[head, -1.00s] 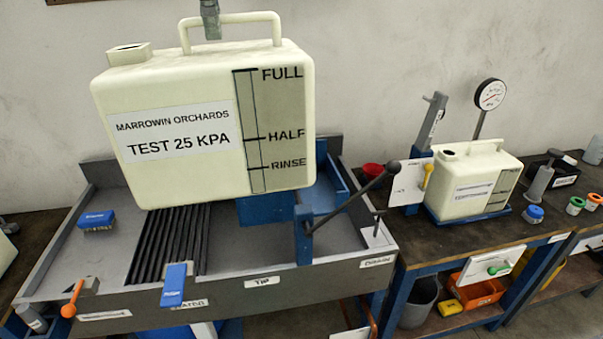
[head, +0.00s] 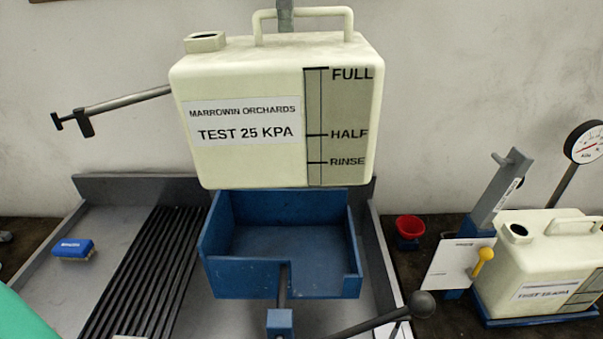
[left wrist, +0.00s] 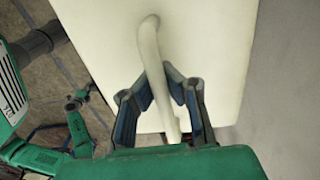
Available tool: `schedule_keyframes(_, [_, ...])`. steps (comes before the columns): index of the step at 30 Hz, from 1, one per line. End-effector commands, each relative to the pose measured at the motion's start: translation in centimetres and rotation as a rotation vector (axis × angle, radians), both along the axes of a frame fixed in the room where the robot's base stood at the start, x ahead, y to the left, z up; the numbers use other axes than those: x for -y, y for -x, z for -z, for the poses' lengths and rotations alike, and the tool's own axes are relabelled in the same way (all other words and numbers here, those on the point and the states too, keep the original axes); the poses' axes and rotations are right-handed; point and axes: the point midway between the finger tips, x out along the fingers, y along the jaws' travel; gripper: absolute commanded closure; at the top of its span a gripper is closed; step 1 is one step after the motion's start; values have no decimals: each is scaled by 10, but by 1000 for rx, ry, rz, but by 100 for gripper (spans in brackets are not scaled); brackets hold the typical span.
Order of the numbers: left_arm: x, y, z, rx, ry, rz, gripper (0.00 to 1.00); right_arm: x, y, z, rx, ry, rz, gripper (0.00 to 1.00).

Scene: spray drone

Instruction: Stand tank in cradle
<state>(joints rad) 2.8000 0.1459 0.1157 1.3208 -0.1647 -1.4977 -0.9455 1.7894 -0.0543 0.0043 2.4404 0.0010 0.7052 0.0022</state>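The cream tank (head: 240,165), labelled TEST 25 KPA, hangs upright in the air. My left gripper (head: 285,12) is shut on its top handle; in the left wrist view, my left gripper's fingers (left wrist: 160,82) close around the handle (left wrist: 150,45). A visible gap from the tank to the cradle cannot be judged. My right gripper is not clearly in view.
A grey tray bench with black ribs (head: 150,265) lies left of the cradle, with a blue brush (head: 73,249) on it. A black-knobbed lever (head: 421,304) is at the cradle's front right. A second cream tank (head: 515,265), a red cup (head: 409,229) and a gauge (head: 587,142) stand right.

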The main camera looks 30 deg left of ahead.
Motion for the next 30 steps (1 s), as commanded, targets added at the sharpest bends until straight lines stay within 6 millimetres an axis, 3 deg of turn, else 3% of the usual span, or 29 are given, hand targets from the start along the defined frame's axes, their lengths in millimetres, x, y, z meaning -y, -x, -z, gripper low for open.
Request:
schedule_keyframes(10, [6, -6, 4, -52, -9, 2, 100, 0, 1, 0, -1, -1, -1, 60])
schedule_keyframes(14, [9, -6, 17, -56, -11, 4, 100, 0, 0, 1, -1, 0, -1, 60])
schedule_keyframes(30, [4, -6, 134, -57, -8, 3, 100, 0, 0, -2, -1, 0, 0, 60])
